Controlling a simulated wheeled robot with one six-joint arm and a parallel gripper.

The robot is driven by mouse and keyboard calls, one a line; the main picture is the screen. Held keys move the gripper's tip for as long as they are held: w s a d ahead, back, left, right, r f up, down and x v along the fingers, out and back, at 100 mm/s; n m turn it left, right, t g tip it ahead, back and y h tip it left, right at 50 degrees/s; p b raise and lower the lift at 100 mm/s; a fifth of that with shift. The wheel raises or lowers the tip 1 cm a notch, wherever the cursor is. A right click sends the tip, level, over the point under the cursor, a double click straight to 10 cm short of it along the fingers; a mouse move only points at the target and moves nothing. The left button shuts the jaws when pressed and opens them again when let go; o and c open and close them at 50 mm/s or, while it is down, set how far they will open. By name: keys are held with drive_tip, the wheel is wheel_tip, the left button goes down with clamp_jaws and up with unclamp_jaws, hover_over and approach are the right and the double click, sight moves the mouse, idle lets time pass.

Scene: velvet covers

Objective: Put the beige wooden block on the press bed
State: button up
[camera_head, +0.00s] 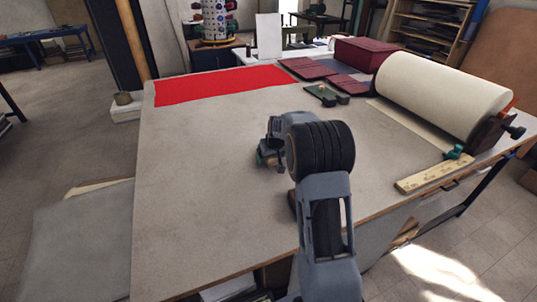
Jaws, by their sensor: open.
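My arm reaches over the grey table (200,190) from the near edge. My gripper (264,160) is at its far end, low over the middle of the table, with its fingers partly hidden by my own wrist. It is open, and I see nothing between the fingers. A small brown thing (292,202) shows partly behind my arm; I cannot tell whether it is the beige wooden block. A small dark green metal device (328,98) lies beyond the gripper at the back; I cannot tell whether it is the press bed.
A red sheet (225,84) covers the back left of the table. Dark red covers (307,68) and a dark red box (366,53) lie at the back. A large cream roll (440,92) and a pale marked strip (433,173) occupy the right. The left tabletop is clear.

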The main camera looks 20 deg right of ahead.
drive_tip(key=c, duration=1)
drive_tip(key=shift+c, duration=0.8)
drive_tip(key=shift+r, duration=0.2)
